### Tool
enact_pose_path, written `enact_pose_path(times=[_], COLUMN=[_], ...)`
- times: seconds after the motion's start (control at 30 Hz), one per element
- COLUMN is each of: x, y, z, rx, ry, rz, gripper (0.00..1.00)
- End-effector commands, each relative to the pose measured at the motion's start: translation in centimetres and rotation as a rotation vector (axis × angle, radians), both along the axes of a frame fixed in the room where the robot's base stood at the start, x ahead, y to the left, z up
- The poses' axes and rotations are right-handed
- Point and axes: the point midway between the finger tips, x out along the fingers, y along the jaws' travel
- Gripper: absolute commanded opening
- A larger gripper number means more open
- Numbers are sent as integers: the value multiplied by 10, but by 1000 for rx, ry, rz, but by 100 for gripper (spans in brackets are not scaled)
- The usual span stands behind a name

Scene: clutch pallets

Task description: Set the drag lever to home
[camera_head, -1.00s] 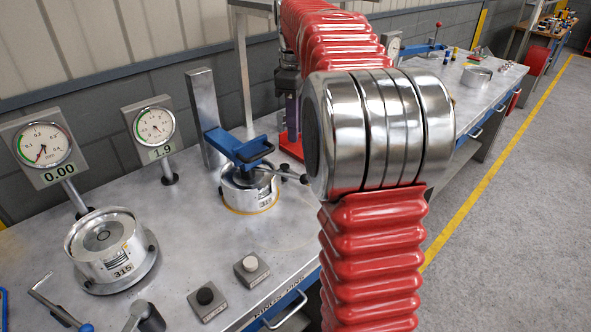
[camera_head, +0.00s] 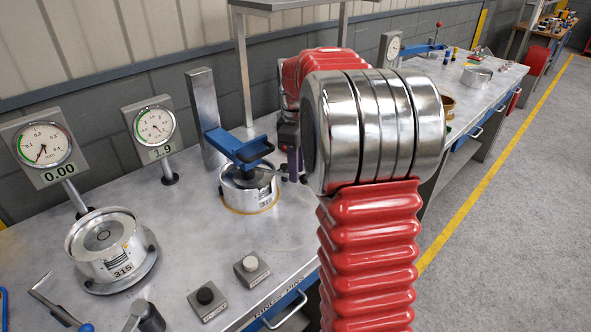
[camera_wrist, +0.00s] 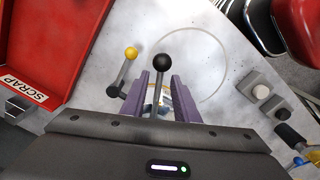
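A lever with a black ball knob (camera_wrist: 162,61) and a thin metal rod stands between the two purple fingers of my gripper (camera_wrist: 161,88) in the wrist view. The fingers are apart, with a gap around the rod. The rod looks closer to the left finger; contact cannot be told. A shorter lever with a yellow knob (camera_wrist: 130,53) stands just left of my gripper. No label shows which is the drag lever. In the head view, my gripper (camera_head: 291,160) is mostly hidden by my arm, beside the round metal fixture (camera_head: 240,199) under a blue clamp (camera_head: 238,149).
A red SCRAP bin (camera_wrist: 85,45) is at left in the wrist view. Two dial gauges (camera_head: 45,143) (camera_head: 152,127), a second round fixture (camera_head: 105,250), and black (camera_head: 205,295) and white (camera_head: 250,264) buttons are on the bench. Bare bench lies between fixtures and buttons.

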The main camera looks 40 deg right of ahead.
Motion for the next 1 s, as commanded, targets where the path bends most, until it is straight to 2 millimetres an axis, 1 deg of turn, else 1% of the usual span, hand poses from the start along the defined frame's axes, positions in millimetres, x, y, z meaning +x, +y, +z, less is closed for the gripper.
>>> enact_pose_path(times=[0.13,0.4,0.8,1.0], x=[0,0,0,-1], y=[0,0,-1,-1], z=[-8,-8,-8,-8], rx=[0,0,-1,-1], ry=[0,0,1,2], rz=[0,-1,-1,-1], gripper=[28,28,0,0])
